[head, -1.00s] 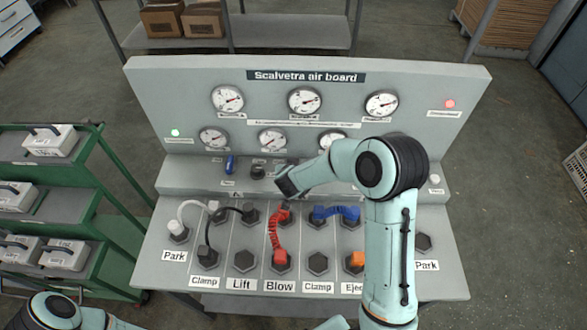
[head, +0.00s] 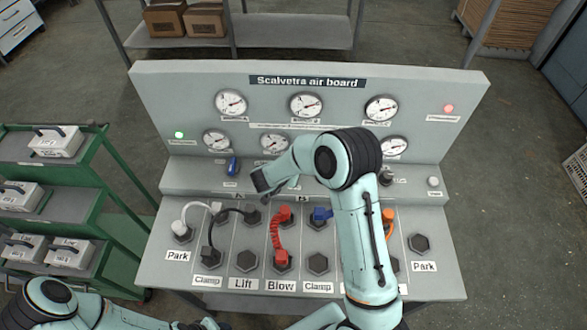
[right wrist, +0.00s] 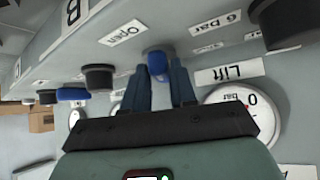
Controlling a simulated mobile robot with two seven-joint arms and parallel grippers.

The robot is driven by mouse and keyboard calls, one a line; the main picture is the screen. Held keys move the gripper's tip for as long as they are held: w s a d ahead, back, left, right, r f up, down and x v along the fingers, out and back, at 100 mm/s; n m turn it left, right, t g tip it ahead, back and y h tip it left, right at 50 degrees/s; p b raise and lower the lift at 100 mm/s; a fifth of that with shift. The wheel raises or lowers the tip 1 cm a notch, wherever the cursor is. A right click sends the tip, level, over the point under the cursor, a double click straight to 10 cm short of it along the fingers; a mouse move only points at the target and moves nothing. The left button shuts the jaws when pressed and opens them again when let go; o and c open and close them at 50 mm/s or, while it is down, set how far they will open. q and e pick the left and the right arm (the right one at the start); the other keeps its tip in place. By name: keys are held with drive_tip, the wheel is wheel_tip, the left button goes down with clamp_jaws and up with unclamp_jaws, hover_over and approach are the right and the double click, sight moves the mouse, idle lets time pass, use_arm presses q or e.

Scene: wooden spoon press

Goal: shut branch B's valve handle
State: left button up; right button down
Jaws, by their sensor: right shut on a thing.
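In the right wrist view a blue valve handle (right wrist: 157,61) stands between the fingers of my right gripper (right wrist: 158,72), which is shut on it. A "B" label (right wrist: 72,11) and an "Open" label (right wrist: 121,33) lie near it on the panel. In the head view my right gripper (head: 263,181) is at the ledge of the air board, and it and my arm hide this handle. The handle's exact angle cannot be told. My left arm shows at the bottom left of the head view; the jaws of its gripper (head: 203,323) cannot be made out at the bottom edge.
Another blue handle (head: 232,166) stands free at the left of the ledge. A black knob (right wrist: 98,77) and a further blue handle (right wrist: 72,95) stand beyond the held one. Red (head: 276,235) and black (head: 208,232) hoses loop over the lower panel. A green cart (head: 90,215) stands left.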

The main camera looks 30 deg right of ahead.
drive_tip(key=m+g, duration=0.1)
drive_tip(key=m+g+h, duration=0.1)
drive_tip(key=shift+w+a+m, duration=0.2)
drive_tip(key=shift+w+m, duration=0.2)
drive_tip(key=m+g, duration=0.2)
drive_tip(key=m, duration=0.1)
drive_tip(key=shift+w+m+g+h, duration=0.3)
drive_tip(key=shift+w+g, duration=0.05)
drive_tip(key=shift+g, duration=0.05)
drive_tip(key=shift+w+m+g, duration=0.2)
drive_tip(key=shift+m+g, duration=0.5)
drive_tip(key=shift+m, duration=0.25)
drive_tip(key=shift+w+m+g, duration=0.2)
drive_tip(key=shift+m+g, duration=0.5)
drive_tip(key=shift+m, duration=0.25)
drive_tip(key=c, duration=1)
unclamp_jaws()
drive_tip(key=shift+d, duration=0.1)
drive_tip(key=v, duration=1.3)
drive_tip(key=shift+w+r, duration=0.2)
drive_tip(key=shift+r, duration=0.1)
